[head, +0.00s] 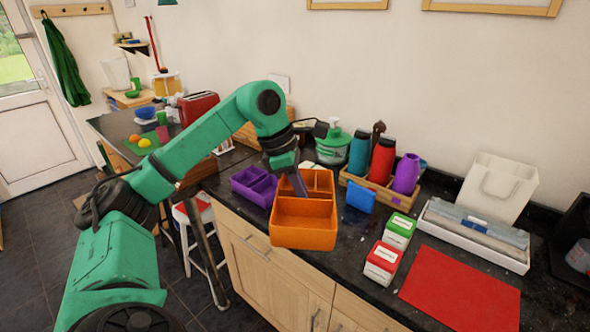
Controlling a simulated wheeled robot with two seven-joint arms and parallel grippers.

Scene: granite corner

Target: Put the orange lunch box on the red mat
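The orange lunch box (303,222), an open box with compartments, shows in the middle of the head view. Its near left corner overlaps the counter's front edge, and it appears raised above the counter. My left gripper (298,184) reaches down into it from above and appears shut on one of its inner walls; the fingertips are partly hidden. The red mat (460,289) lies flat and bare on the counter at the lower right, apart from the box. My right gripper is not in view.
A purple compartment box (254,186) sits just left of the orange one. Red (382,262) and green (398,231) cartons stand between the orange box and the mat. A wooden tray (383,189) with bottles and a white tray (474,236) stand behind.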

